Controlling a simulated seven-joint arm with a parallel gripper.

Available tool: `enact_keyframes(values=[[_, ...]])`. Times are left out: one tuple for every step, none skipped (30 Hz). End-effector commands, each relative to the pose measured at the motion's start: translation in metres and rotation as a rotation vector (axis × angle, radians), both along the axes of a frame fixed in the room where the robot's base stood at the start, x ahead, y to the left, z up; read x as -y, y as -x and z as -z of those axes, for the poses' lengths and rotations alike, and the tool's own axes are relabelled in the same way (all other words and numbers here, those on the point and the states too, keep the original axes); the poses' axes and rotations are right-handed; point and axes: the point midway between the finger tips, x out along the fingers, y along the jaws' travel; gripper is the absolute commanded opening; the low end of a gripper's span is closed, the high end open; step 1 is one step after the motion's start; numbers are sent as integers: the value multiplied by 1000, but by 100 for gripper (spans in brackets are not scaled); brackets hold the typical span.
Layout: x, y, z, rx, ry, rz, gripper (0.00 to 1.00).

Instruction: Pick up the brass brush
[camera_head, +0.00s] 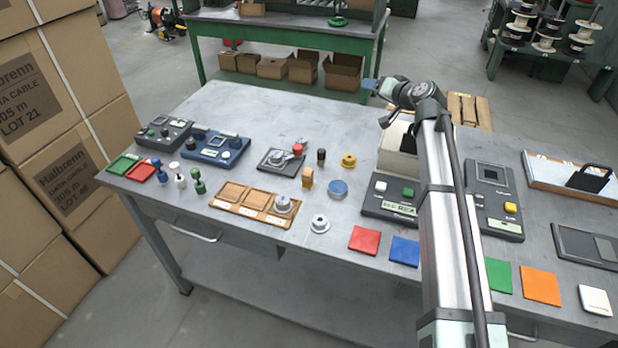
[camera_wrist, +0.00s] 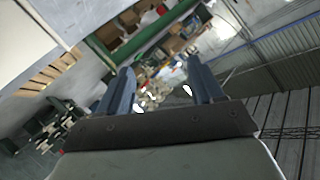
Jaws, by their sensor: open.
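I cannot surely pick out the brass brush at this size. A small upright tan-yellow block (camera_head: 307,178) stands mid-table in the head view and may be it. A round yellow piece (camera_head: 348,160) lies to its right and behind. My gripper (camera_head: 371,84) is raised over the far edge of the table, well away from both. In the wrist view the two blue fingers of my gripper (camera_wrist: 159,68) are spread apart with nothing between them. That view looks out across the room, and no brush can be made out in it.
The grey table (camera_head: 260,105) is bare at its far left. A wooden tray (camera_head: 232,207), a blue disc (camera_head: 338,189), a dark bottle-like piece (camera_head: 321,156) and a metal fixture (camera_head: 275,160) surround the block. Control boxes (camera_head: 215,146) stand left. Coloured squares (camera_head: 365,240) line the front.

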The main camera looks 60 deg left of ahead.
Motion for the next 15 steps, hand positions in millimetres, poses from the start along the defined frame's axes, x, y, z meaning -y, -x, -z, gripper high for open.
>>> enact_keyframes(values=[[-1, 29, 5, 79, 62, -94, 66], [0, 45, 9, 130, 102, -154, 66], [2, 64, 14, 198, 152, -234, 66], [4, 78, 17, 247, 190, -295, 66], [8, 92, 21, 296, 225, -357, 66], [13, 108, 26, 360, 271, -439, 66], [18, 121, 29, 405, 306, -503, 66], [23, 132, 31, 450, 337, -566, 66], [30, 146, 34, 505, 378, -647, 66], [36, 156, 37, 540, 406, -709, 66], [42, 165, 39, 575, 433, -765, 66], [50, 175, 41, 616, 465, -838, 66], [55, 183, 42, 643, 487, -889, 66], [61, 189, 43, 667, 505, -937, 66], [68, 196, 43, 695, 528, -994, 66]])
